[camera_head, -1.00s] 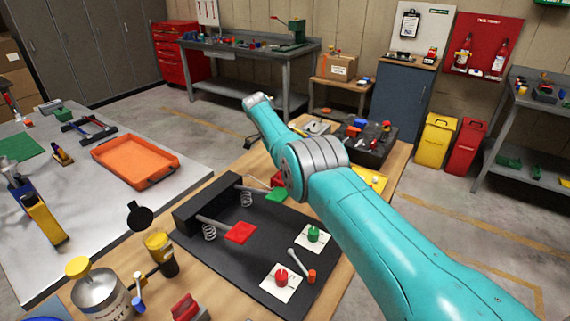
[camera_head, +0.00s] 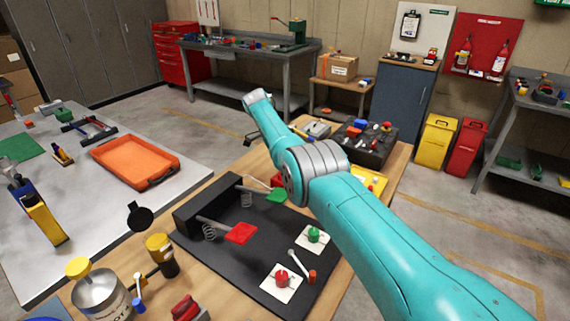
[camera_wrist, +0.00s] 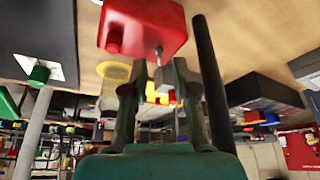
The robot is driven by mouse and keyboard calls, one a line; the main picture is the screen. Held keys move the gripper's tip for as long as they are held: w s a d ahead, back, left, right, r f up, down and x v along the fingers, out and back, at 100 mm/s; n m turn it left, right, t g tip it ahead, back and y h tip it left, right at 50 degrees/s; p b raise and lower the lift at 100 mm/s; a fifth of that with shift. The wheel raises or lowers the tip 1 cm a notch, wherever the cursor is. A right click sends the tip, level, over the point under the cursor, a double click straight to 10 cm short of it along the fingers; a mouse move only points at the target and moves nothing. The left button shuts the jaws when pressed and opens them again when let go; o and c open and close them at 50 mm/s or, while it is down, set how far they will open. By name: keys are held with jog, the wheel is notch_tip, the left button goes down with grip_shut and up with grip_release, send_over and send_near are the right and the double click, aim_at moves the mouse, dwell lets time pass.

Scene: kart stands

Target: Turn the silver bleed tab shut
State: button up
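In the wrist view, a red box (camera_wrist: 158,22) with a small red knob hangs at the top of the tilted picture. A thin silver stem with a small grey-silver tab (camera_wrist: 164,78) extends from it. My gripper (camera_wrist: 157,72) has its two dark fingers apart, with the tab showing between them, closer to the right finger. I cannot tell whether either finger touches it, or how deep it sits between them. In the head view, my own teal arm hides the gripper and the tab.
A black pedal board (camera_head: 235,265) with red and green pedals lies on the wooden bench. It holds a green knob (camera_head: 314,236) and a red knob (camera_head: 281,277) on white plates. A dark rod (camera_wrist: 211,85) runs close beside the right finger. An orange tray (camera_head: 135,162) is on the left table.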

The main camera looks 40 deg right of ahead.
notch_tip(320, 180, up, 9)
dwell(0.4)
jog(key=shift+f, duration=0.1)
jog(key=shift+o, duration=1.3)
jog(key=s+a+n+t, duration=0.35)
jog(key=n+t, duration=0.25)
jog(key=n, duration=1.2)
jog(key=x, duration=1.1)
jog(key=shift+s+d, duration=0.2)
jog(key=shift+s, duration=0.2)
